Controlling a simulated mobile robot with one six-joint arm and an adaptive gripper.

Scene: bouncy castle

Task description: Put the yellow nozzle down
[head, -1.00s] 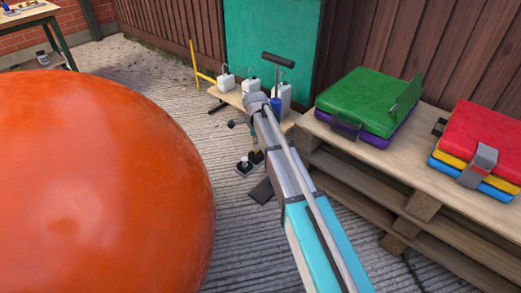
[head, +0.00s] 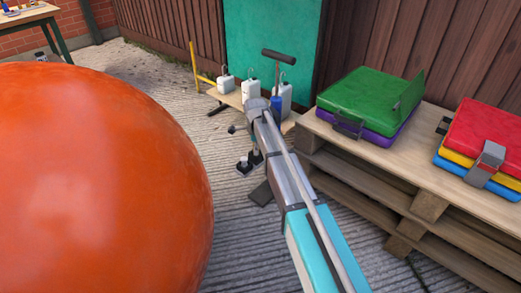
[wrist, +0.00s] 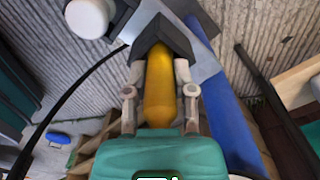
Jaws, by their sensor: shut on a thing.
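The yellow nozzle (wrist: 159,88) is between the two fingers of my gripper (wrist: 159,72) in the wrist view, and the gripper is shut on it. A dark angular piece (wrist: 162,38) surrounds or covers the nozzle's far end, over a grey plate. I cannot tell whether the nozzle rests in that piece. In the head view my own arm hides the gripper and the nozzle.
A blue pump (head: 276,103) with a T-handle and several white bottles (head: 226,86) stand on a low board. A wooden pallet stack (head: 345,150) with coloured folded pads is at right. A big orange ball (head: 100,180) fills the left. Ribbed concrete lies between.

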